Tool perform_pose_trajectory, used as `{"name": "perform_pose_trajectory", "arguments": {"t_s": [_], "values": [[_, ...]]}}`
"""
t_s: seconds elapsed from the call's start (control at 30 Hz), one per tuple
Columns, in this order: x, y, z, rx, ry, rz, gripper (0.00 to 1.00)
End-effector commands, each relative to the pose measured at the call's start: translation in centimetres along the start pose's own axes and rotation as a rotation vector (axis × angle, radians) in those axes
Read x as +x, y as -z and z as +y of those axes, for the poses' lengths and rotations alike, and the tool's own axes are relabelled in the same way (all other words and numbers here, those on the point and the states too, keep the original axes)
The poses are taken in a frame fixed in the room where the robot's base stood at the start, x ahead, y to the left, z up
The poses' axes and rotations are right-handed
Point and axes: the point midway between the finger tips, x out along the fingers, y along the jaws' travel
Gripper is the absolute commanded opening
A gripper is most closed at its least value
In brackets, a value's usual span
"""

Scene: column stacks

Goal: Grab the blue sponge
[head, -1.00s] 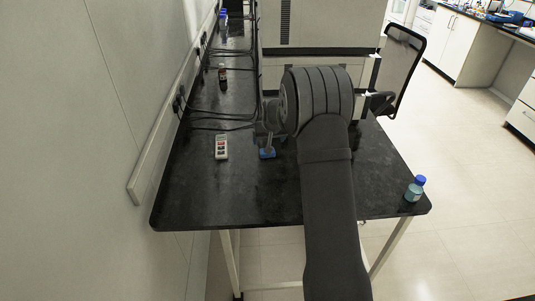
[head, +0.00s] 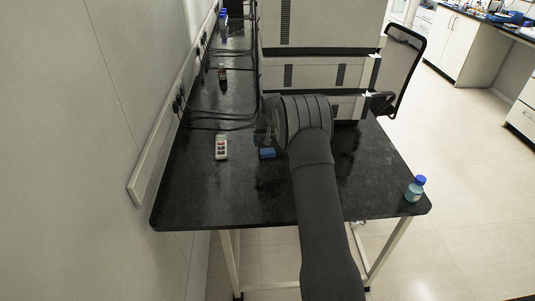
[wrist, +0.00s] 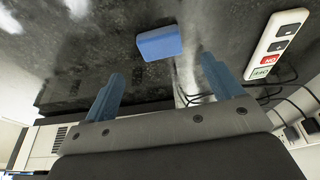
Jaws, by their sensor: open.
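The blue sponge (head: 267,153) lies on the black table (head: 240,190), just left of my arm in the head view. In the wrist view the sponge (wrist: 160,43) is a flat blue block, lying beyond the fingertips and roughly centred between them. My gripper (wrist: 160,75) is open, its two blue fingers wide apart with nothing between them. In the head view my gripper's fingers are mostly hidden, close behind the sponge.
A white remote-like device with buttons (head: 221,147) lies left of the sponge. A blue-capped bottle (head: 414,189) stands at the table's right front corner. Stacked grey instruments (head: 315,75) stand behind my arm, with black cables (head: 215,124) at the left. The front of the table is clear.

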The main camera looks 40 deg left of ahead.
Motion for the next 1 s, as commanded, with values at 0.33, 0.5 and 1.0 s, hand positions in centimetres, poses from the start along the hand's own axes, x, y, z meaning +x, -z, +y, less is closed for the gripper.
{"name": "perform_pose_trajectory", "arguments": {"t_s": [0.33, 0.5, 1.0], "values": [[2.9, -0.1, -0.1, 0.000, 0.000, -0.002, 0.85], [5.4, -0.1, -0.1, 0.000, 0.000, -0.001, 0.85], [6.9, 0.0, -0.1, -0.001, 0.001, 0.002, 0.73]]}}
